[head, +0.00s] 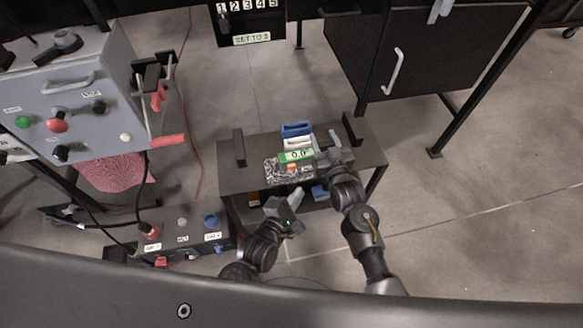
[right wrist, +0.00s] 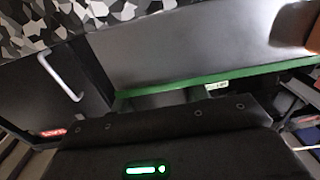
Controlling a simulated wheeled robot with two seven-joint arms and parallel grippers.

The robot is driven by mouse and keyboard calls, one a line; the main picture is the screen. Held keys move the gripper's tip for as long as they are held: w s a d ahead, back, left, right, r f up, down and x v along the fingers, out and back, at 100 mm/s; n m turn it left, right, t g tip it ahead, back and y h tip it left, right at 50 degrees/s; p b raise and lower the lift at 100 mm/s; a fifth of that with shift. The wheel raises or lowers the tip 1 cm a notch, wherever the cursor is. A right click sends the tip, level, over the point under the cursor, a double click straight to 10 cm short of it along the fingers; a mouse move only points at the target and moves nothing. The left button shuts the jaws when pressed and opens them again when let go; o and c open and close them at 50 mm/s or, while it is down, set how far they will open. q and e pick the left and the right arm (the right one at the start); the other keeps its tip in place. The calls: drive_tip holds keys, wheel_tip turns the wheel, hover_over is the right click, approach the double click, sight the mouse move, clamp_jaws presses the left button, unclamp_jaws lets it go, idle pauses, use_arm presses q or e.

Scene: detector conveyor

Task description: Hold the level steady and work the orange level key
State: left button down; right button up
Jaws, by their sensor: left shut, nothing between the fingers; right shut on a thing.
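The level (head: 272,170), a box with a camouflage-like pattern and a green display (head: 296,156) reading 0.0, sits on the dark table. The small orange key (head: 291,168) shows on it, just below the display. My right gripper (head: 322,160) is shut on the level's right end. In the right wrist view a camouflage-patterned surface (right wrist: 75,22), seemingly the level, fills the top left; the fingertips are not clear there. My left gripper (head: 297,196) is shut and empty, in front of the table's near edge, below the level and apart from the key.
The dark table (head: 235,180) carries a blue and white item (head: 297,130) behind the level and upright black brackets (head: 239,147) at both sides. A grey control box (head: 70,95) stands left. A low button panel (head: 190,240) lies near my left arm. A black cabinet (head: 440,45) stands behind.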

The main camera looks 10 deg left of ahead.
drive_tip(key=shift+f, duration=0.2)
drive_tip(key=o, duration=1.1)
drive_tip(key=shift+o, duration=0.7)
drive_tip(key=shift+r, duration=0.1)
